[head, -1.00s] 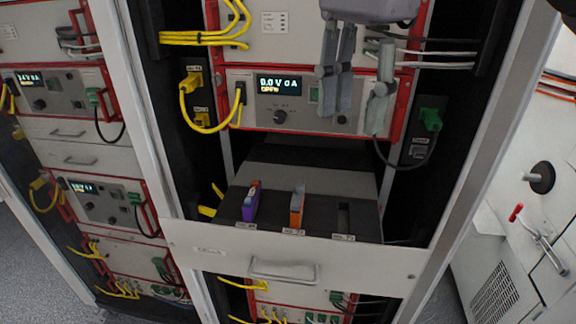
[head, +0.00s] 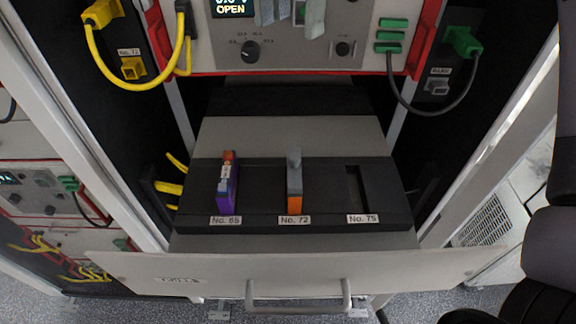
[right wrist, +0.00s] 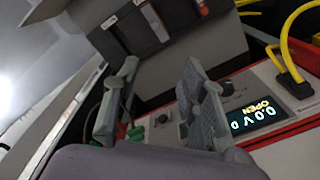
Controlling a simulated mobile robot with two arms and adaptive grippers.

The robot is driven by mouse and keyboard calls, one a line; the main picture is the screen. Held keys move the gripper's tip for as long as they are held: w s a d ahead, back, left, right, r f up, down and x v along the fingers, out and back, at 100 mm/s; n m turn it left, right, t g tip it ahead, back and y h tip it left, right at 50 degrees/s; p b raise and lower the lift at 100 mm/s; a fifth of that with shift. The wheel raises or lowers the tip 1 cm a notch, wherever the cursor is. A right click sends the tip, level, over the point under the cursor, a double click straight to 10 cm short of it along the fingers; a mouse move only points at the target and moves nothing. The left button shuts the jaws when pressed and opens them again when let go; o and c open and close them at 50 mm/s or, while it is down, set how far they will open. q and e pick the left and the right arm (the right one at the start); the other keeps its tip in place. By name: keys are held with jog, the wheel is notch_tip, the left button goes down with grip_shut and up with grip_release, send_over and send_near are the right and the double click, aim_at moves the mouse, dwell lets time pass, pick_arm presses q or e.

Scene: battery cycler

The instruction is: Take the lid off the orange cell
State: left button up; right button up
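The orange cell (head: 295,203) stands upright in the middle slot of the dark tray (head: 328,199), above the label No. 72. Its upper part is a grey lid (head: 294,165). In the right wrist view the orange cell (right wrist: 156,22) shows small near the top. My right gripper (head: 290,14) is at the top edge of the head view, in front of the instrument panel and above the cell, apart from it. The right wrist view shows its two fingers spread with nothing between them (right wrist: 155,100). My left gripper is not in view.
A purple cell (head: 228,190) stands in the left slot, No. 65. The right slot (head: 357,188), No. 75, looks empty. The open drawer's front (head: 420,272) has a handle (head: 300,308). Yellow cable (head: 125,82) and black cable (head: 400,100) hang beside the panel.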

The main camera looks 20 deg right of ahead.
notch_tip(320, 180, down, 2)
jog(key=s+b, duration=0.1)
jog(key=b, duration=0.3)
send_over(294, 156)
jog(key=w, duration=0.1)
notch_tip(294, 156, down, 13)
jog(key=shift+r, duration=0.1)
jog(key=shift+f+p, duration=0.3)
jog(key=shift+f, duration=0.05)
jog(key=shift+s+f+p, duration=0.3)
jog(key=shift+f+p, duration=0.05)
jog(key=shift+f, duration=0.1)
jog(key=f, duration=0.1)
jog(key=f+p, duration=0.1)
jog(key=f, duration=0.1)
jog(key=shift+s+f+p, duration=0.25)
jog(key=shift+p, duration=0.05)
jog(key=shift+f, duration=0.5)
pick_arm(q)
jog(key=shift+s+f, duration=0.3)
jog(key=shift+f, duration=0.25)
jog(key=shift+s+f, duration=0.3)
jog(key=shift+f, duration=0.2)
pick_arm(e)
grip_shut()
